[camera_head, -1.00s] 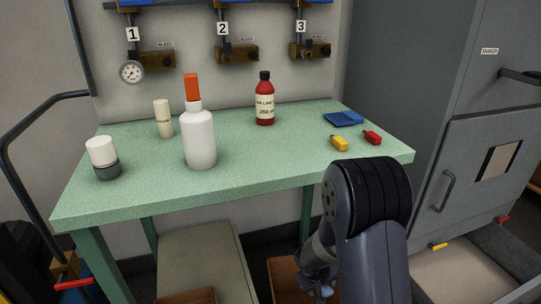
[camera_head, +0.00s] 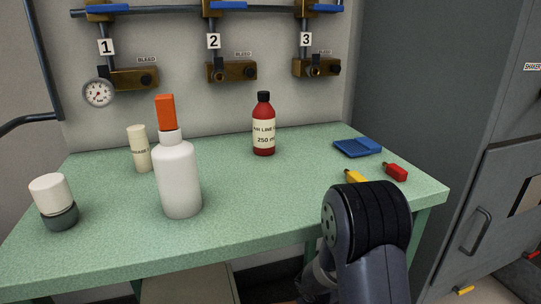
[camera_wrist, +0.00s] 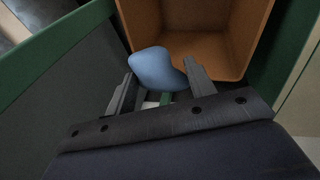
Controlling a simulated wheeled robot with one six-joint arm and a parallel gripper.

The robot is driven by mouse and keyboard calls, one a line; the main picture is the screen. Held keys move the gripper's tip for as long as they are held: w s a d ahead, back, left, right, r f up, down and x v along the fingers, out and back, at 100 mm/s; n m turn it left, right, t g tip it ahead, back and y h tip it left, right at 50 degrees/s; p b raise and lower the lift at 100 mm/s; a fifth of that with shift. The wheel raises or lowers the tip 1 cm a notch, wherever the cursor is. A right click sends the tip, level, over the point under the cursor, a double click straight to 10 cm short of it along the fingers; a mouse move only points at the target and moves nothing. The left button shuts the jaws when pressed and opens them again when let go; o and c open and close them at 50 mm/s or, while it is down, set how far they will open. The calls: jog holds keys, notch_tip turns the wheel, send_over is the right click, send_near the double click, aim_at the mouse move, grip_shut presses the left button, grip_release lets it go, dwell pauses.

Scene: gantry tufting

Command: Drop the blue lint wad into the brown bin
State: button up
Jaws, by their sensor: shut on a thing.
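The blue lint wad (camera_wrist: 156,67) is a smooth, rounded lump in the wrist view. My gripper (camera_wrist: 160,84) is shut on it, with a dark finger at either side and the wad bulging out past the tips. The brown bin (camera_wrist: 205,32) lies just beyond the wad at the top of the wrist view, its open inside showing. The wad overlaps the bin's near left edge in the picture; I cannot tell how high it is above the rim. In the head view my gripper, the wad and the bin are out of sight.
A green table (camera_head: 255,215) holds a white bottle with an orange cap (camera_head: 178,178), a red bottle (camera_head: 264,128), a blue tray (camera_head: 358,147) and small red and yellow items. Green frame parts (camera_wrist: 50,47) flank the bin. A grey cabinet stands at right.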

notch_tip(320, 180, down, 6)
jog(key=b, duration=0.3)
jog(key=shift+r+b, duration=0.15)
jog(key=shift+b, duration=0.2)
jog(key=o, duration=1.1)
jog(key=p+v, duration=0.4)
jog(key=v, duration=0.7)
jog(key=shift+p, duration=0.3)
